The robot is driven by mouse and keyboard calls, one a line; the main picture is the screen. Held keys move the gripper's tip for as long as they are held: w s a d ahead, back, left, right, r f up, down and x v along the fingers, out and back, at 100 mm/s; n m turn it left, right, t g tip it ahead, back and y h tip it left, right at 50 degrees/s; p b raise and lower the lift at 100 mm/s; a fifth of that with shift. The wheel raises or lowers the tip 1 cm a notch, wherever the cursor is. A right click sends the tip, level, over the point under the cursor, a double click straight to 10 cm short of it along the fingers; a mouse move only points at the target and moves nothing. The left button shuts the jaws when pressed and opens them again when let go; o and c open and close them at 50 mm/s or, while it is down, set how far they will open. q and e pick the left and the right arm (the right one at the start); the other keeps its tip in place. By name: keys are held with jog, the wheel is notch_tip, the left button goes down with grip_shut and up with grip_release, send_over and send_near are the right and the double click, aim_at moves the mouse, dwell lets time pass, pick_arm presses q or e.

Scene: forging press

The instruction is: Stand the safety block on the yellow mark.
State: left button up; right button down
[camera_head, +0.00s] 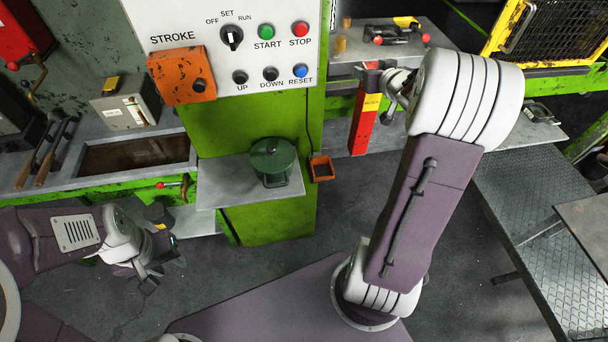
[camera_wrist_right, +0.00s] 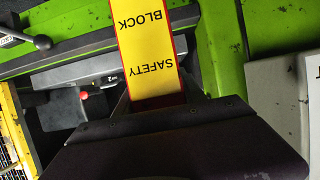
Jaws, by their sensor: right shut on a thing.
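The safety block (camera_head: 361,124) is a tall red post with a yellow label, close to upright at the press, left of my right forearm. My right gripper (camera_head: 388,88) is shut on its upper part; the fingertips are partly hidden. In the right wrist view the block's yellow face (camera_wrist_right: 150,55) with the words SAFETY BLOCK rises from behind the dark gripper body (camera_wrist_right: 180,130). I cannot tell whether its foot touches a surface. The yellow mark cannot be made out. My left gripper (camera_head: 163,272) is empty and open, low at the left, below the grey bench.
A control panel (camera_head: 305,22) with an orange box (camera_head: 182,76) stands left of the block. A green pot (camera_head: 273,162) sits on a small shelf, with an orange tray (camera_head: 321,168) beside it. A yellow mesh guard (camera_head: 548,40) is at the upper right, a tread-plate table (camera_head: 540,215) below.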

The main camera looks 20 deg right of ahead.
jog(key=shift+d+r, duration=0.1)
jog(key=shift+d, duration=0.05)
jog(key=w+a+f+b, duration=0.1)
jog(key=a+f, duration=0.1)
jog(key=a, duration=0.1)
jog(key=w+a+f+b, duration=0.1)
jog(key=a+f+b, duration=0.1)
jog(key=a, duration=0.2)
jog(key=w+a+f+b, duration=0.2)
jog(key=a, duration=0.1)
jog(key=shift+a+f, duration=0.2)
jog(key=shift+f, duration=0.1)
jog(key=shift+w+a+f, duration=0.15)
jog(key=shift+a, duration=0.15)
notch_tip(320, 180, down, 3)
jog(key=shift+f, duration=0.15)
jog(key=shift+w+d+f, duration=0.1)
jog(key=shift+f, duration=0.1)
jog(key=c, duration=0.7)
grip_release()
jog(key=shift+s, duration=0.2)
